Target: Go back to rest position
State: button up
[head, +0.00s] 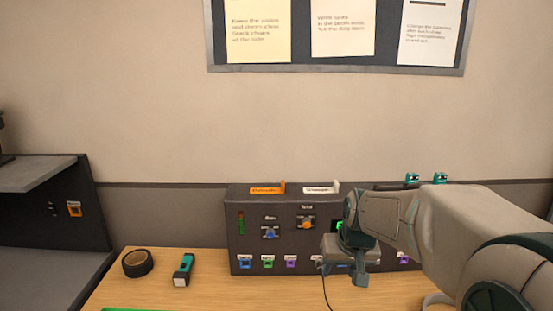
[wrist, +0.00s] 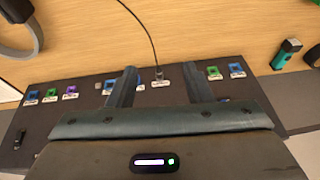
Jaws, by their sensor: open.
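A dark lighting box (head: 252,212) stands at the back of the wooden desk. Its face has a blue fader knob (head: 270,233) and, a little higher, an orange fader knob (head: 306,224). A green lit part (head: 339,225) shows beside my arm, which hides much of the box's right side. My gripper (head: 343,270) is in front of the box's lower right part. In the wrist view my gripper (wrist: 160,70) has its two fingers apart, with the box's row of small coloured sockets beyond. I see nothing held between the fingers.
A black cable (wrist: 146,32) runs from a plug on the box across the desk. A tape roll (head: 138,263) and a teal torch (head: 184,270) lie left of the box. A dark shelf unit (head: 75,235) stands at far left. Headphones (wrist: 20,35) show in the wrist view.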

jog(key=s+f, duration=0.1)
jog(key=s, duration=1.7)
jog(key=shift+s+g+h, duration=0.4)
